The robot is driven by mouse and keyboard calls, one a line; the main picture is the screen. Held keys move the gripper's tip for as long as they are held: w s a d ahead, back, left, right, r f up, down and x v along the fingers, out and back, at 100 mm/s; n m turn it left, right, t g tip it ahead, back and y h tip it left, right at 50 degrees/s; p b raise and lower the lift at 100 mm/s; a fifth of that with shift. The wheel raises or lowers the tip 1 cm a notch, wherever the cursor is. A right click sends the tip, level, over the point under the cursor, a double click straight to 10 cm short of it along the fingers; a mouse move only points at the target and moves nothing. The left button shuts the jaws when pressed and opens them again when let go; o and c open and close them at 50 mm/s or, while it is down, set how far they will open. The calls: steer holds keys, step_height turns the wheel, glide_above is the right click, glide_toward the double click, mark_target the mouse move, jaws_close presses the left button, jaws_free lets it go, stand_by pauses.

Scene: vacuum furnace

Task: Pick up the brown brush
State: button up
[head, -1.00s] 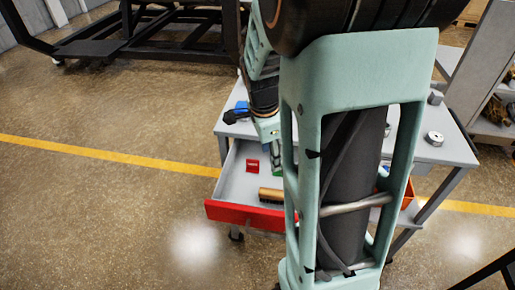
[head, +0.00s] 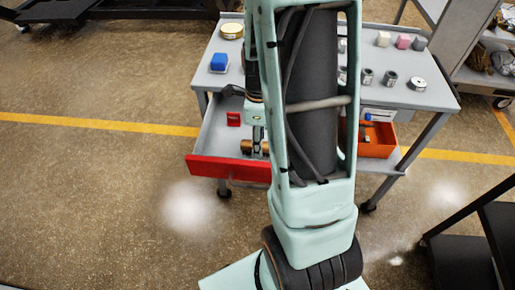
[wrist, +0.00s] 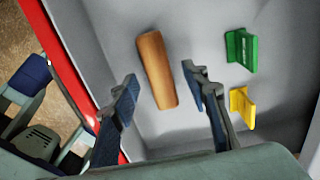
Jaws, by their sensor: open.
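The brown brush (wrist: 157,70) lies on the floor of the open grey drawer (wrist: 215,20), and its brown top faces the wrist camera. In the head view the brush (head: 246,146) shows just behind the drawer's red front (head: 228,169), partly covered by my gripper. My gripper (wrist: 160,82) is open and empty, with one finger on each side of the brush in the wrist view. My gripper (head: 257,146) reaches down into the drawer in the head view. I cannot tell whether the fingers touch the brush.
A green block (wrist: 240,50) and a yellow block (wrist: 241,103) lie right of the brush. A red block (head: 233,119) sits deeper in the drawer. An orange bin (head: 378,140) is right of my arm. The tabletop (head: 300,90) holds a blue item (head: 219,62) and several metal parts.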

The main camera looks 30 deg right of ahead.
step_height(320, 180, down, 2)
steer(key=shift+f, duration=0.1)
jaws_close()
stand_by(0.5)
